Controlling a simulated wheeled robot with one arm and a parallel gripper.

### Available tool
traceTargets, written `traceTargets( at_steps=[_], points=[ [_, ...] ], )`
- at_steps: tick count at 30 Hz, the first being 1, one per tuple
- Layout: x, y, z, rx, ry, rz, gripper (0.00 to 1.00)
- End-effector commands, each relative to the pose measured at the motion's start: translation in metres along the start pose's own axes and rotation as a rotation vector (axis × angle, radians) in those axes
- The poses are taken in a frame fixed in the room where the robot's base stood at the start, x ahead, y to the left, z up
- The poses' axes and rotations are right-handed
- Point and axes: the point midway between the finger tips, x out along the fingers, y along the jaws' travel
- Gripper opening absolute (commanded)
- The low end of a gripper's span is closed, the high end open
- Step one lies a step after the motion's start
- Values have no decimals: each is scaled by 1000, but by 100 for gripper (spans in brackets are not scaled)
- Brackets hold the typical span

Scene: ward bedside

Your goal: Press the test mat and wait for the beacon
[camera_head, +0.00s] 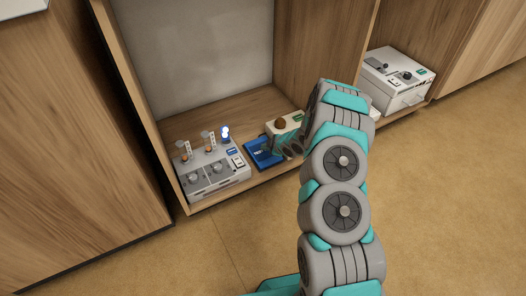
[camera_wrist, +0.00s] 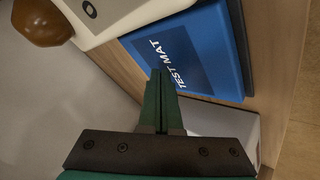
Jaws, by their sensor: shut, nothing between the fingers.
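The blue test mat (camera_head: 262,153) lies on the cabinet's lower shelf, between a white unit and a box with a brown knob. In the wrist view the mat (camera_wrist: 205,40) shows white "TEST MAT" lettering. My gripper (camera_wrist: 160,76) is shut and empty, its fingertips overlapping the lettered side of the mat in the picture. I cannot tell whether they touch it. In the head view my arm mostly hides the gripper.
The white unit (camera_head: 212,178) has dials and two orange-based posts. The box with the brown knob (camera_head: 281,123) stands close to the mat's right. Another white device (camera_head: 395,78) sits in the right bay. Cabinet walls (camera_head: 150,100) enclose the shelf; floor in front is clear.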

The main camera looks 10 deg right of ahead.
Motion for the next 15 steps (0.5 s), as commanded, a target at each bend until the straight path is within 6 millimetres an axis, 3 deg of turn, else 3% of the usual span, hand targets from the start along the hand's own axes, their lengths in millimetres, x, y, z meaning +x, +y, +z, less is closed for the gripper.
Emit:
traceTargets(
  at_steps=[15],
  points=[
    [3,-2,3,1,0,0,0]
  ],
)
